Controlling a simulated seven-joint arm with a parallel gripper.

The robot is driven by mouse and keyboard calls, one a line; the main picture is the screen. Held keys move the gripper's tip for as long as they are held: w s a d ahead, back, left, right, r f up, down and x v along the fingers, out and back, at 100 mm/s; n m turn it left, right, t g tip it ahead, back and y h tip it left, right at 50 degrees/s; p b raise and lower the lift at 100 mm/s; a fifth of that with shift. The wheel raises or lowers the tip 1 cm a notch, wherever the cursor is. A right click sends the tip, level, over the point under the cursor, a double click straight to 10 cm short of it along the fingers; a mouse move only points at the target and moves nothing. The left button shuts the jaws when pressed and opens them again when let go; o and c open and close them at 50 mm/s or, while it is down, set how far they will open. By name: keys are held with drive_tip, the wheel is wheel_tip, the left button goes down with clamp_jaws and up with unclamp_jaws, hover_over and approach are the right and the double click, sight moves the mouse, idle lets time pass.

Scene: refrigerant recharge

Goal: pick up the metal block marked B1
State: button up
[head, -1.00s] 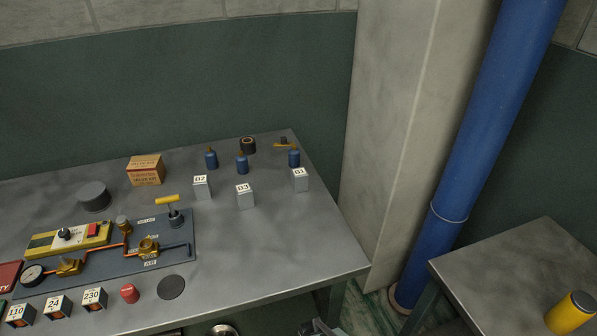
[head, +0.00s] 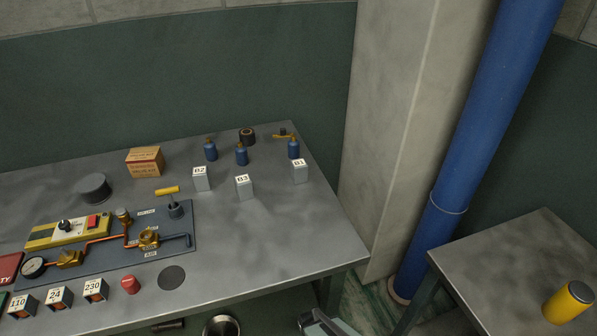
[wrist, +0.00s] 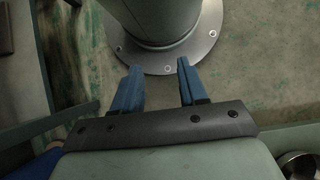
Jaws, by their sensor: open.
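The metal block marked B1 (head: 299,172) stands upright at the right end of the workbench (head: 290,235) in the head view, just in front of a small blue bottle. The similar blocks B2 (head: 201,179) and B3 (head: 244,188) stand to its left. My gripper (wrist: 156,82) shows in the wrist view with its two blue fingers apart and nothing between them. It points down at the floor and at a round bolted base plate. None of the blocks shows in the wrist view.
Blue bottles (head: 242,155) and a dark roll (head: 247,137) stand behind the blocks. A copper-piped panel (head: 115,262) and a cardboard box (head: 145,161) lie left. A blue pipe (head: 480,140) rises beyond the bench, beside a side table (head: 510,265) with a yellow canister (head: 570,302).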

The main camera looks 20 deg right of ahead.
drive_tip(key=o, duration=0.7)
